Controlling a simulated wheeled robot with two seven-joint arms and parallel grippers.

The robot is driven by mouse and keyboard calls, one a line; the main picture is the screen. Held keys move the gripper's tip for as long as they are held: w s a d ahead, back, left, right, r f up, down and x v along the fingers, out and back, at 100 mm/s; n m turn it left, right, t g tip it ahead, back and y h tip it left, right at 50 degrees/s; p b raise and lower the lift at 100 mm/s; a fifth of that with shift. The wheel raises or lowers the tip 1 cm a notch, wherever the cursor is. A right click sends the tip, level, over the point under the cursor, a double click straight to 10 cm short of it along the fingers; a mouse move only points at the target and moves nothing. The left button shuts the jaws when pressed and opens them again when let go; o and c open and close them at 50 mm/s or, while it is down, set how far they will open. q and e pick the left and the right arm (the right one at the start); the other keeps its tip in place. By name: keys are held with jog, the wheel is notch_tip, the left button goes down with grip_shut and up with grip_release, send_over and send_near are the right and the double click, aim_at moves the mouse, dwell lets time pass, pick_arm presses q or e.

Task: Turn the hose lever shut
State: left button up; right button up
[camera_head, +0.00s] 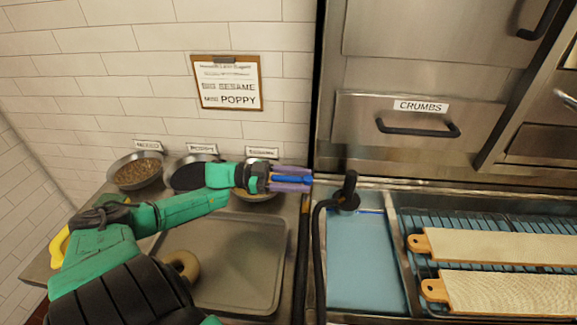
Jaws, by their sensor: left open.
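My left gripper (290,180) reaches in from the left, with its purple fingers apart and pointing right. A blue bar (292,180), which looks like the hose lever, lies lengthwise between the fingers. I cannot tell whether they touch it. Its mount is hidden or too small to make out. The black hose (319,250) runs up beside the blue basin to a black upright fitting (349,190), just right of the fingertips. My right gripper is out of view.
A metal tray (268,250) with a bagel (184,265) lies below my left arm. Topping bowls (137,170) stand along the tiled wall. The blue basin (360,262) and wooden boards (500,246) on a rack are at right. A crumbs drawer (420,108) is behind.

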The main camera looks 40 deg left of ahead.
pick_arm(q)
jog(key=b+v, duration=0.1)
jog(key=v, duration=1.3)
jog(key=shift+a+b, duration=0.25)
jog(key=shift+b, duration=0.05)
